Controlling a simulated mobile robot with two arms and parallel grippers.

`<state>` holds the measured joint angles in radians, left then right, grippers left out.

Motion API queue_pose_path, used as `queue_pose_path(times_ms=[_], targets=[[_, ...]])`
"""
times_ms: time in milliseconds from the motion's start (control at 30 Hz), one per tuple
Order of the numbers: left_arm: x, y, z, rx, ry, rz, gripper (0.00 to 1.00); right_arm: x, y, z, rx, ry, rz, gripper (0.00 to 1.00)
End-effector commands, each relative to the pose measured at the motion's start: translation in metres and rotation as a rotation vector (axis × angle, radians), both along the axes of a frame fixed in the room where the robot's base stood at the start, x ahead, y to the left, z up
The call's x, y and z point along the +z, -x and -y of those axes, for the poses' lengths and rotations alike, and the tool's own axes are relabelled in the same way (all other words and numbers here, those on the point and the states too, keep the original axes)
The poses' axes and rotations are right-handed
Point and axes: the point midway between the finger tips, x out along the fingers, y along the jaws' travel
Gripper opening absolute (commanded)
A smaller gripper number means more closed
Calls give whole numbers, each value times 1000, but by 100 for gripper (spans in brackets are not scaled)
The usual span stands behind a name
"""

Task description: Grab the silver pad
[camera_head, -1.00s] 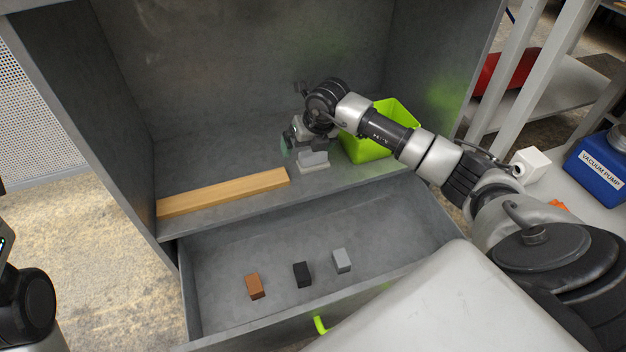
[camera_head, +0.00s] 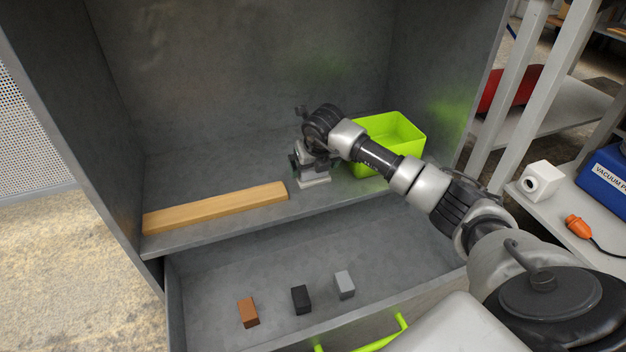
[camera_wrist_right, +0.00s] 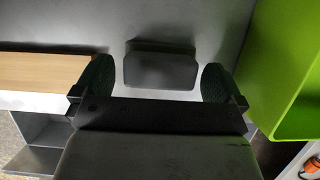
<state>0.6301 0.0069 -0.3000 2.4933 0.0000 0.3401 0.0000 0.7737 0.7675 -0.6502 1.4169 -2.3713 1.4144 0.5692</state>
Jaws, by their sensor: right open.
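A grey, silver-looking pad (camera_wrist_right: 160,68) with rounded corners sits on a pale base on the cabinet shelf. In the head view my wrist hides most of it, and the pale base (camera_head: 315,182) shows below. My right gripper (camera_wrist_right: 155,80) is open, with one dark green fingertip on each side of the pad. I see a gap at each side of the pad. A light grey block (camera_head: 345,284) lies in the open drawer, right of a black block (camera_head: 301,299) and a brown block (camera_head: 248,312). My left gripper is out of view.
A wooden board (camera_head: 215,207) lies along the shelf's front edge, left of my right gripper. A lime green bin (camera_head: 412,135) stands close on the right. The drawer (camera_head: 225,280) below is pulled out. Cabinet walls enclose the shelf.

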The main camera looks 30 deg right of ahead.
Motion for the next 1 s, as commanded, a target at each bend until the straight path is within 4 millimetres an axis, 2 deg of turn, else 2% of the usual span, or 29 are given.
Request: queue_pose_path(times_ms=[33,100,200,500,533,700,767,1000], targets=[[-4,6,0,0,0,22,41,-10,-2,1,-1,-1,1,100],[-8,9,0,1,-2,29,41,-18,-5,2,-1,0,1,100],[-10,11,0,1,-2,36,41,-24,-9,3,-2,0,3,100],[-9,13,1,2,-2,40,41,-25,-11,3,-1,0,2,100],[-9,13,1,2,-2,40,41,-25,-11,3,-1,0,2,98],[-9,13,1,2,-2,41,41,-25,-10,3,-1,0,2,72],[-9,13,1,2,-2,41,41,-25,-11,3,-1,0,2,65],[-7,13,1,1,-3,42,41,-22,-11,4,-1,0,2,65]])
